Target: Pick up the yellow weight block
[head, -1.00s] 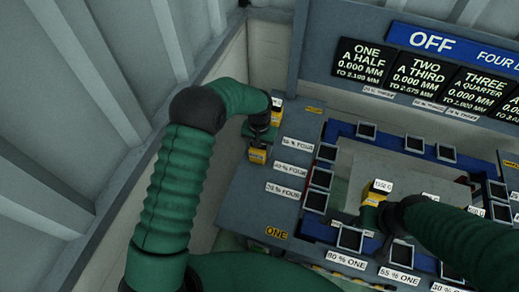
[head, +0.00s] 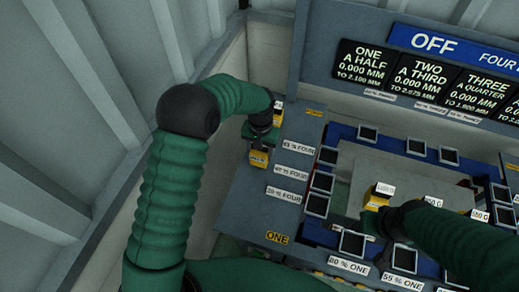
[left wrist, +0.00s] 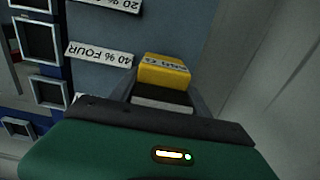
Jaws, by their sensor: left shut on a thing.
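A yellow weight block (head: 259,158) with a white label is at the left edge of the grey deck in the head view. It also shows in the left wrist view (left wrist: 164,70), between the fingertips. My left gripper (head: 260,143) is shut on this block and covers part of it. I cannot tell whether the block touches the surface below. My right gripper (head: 383,222), partly hidden by its own arm, is close to another yellow block (head: 378,196) on the chassis; its fingers are not clear.
A further yellow block (head: 277,117) stands just behind my left gripper. Several dark square sockets (head: 317,205) line the blue frame. White percentage labels (head: 291,171) lie on the grey deck. A display board (head: 433,75) stands at the back, and a pale wall closes the left side.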

